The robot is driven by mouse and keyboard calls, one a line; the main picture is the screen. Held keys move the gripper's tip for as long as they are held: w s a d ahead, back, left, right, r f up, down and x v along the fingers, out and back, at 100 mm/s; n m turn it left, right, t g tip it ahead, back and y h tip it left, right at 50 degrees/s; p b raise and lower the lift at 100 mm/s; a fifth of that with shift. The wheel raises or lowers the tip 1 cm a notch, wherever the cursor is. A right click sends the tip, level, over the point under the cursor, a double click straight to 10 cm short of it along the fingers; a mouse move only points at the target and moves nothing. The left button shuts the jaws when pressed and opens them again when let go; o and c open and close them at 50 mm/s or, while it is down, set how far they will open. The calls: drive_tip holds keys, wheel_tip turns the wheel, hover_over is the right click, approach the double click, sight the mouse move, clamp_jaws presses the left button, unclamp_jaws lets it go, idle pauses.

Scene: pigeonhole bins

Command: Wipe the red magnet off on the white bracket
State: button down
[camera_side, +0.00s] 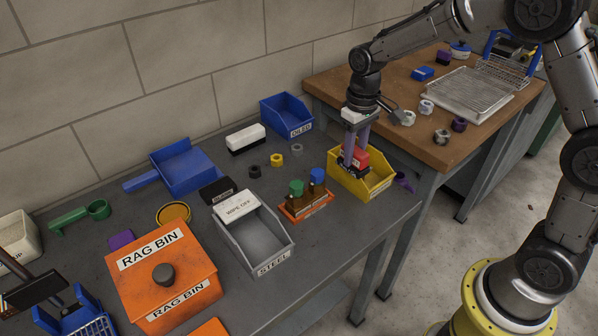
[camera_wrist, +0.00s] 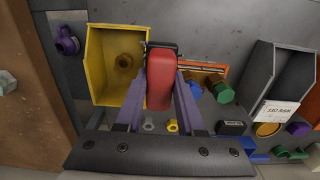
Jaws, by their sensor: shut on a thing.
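My gripper (camera_side: 354,160), with purple fingers, is shut on the red magnet (camera_side: 359,155). In the wrist view the red magnet (camera_wrist: 160,78) sits between both fingers, with a dark strip across its far end; I cannot tell whether small parts cling there. In the side view the magnet is at the yellow bin (camera_side: 376,192), over its opening or partly inside. The white bracket (camera_side: 237,206), marked WIPE OFF, sits across the back of the grey STEEL bin (camera_side: 270,262), left of my gripper. It also shows in the wrist view (camera_wrist: 276,112), at the right.
An orange tray (camera_side: 307,208) with green and blue knobs stands between the yellow bin and the STEEL bin. A blue bin (camera_side: 287,116), a white-topped block (camera_side: 245,137) and several loose nuts lie behind. The orange rag bin (camera_side: 164,277) stands left.

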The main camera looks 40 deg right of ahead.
drive_tip(key=shift+s, duration=0.15)
drive_tip(key=shift+r+m, duration=0.35)
drive_tip(key=shift+m, duration=0.15)
drive_tip(key=w+a+r+m, duration=0.1)
drive_tip(key=w+a+r, duration=0.1)
drive_tip(key=w+r, duration=0.1)
drive_tip(key=r+n, duration=0.1)
drive_tip(key=n, duration=0.1)
hover_over(238, 208)
drive_tip(key=shift+d+f, duration=0.1)
drive_tip(key=shift+f, duration=2.45)
drive_tip(key=shift+f, duration=0.6)
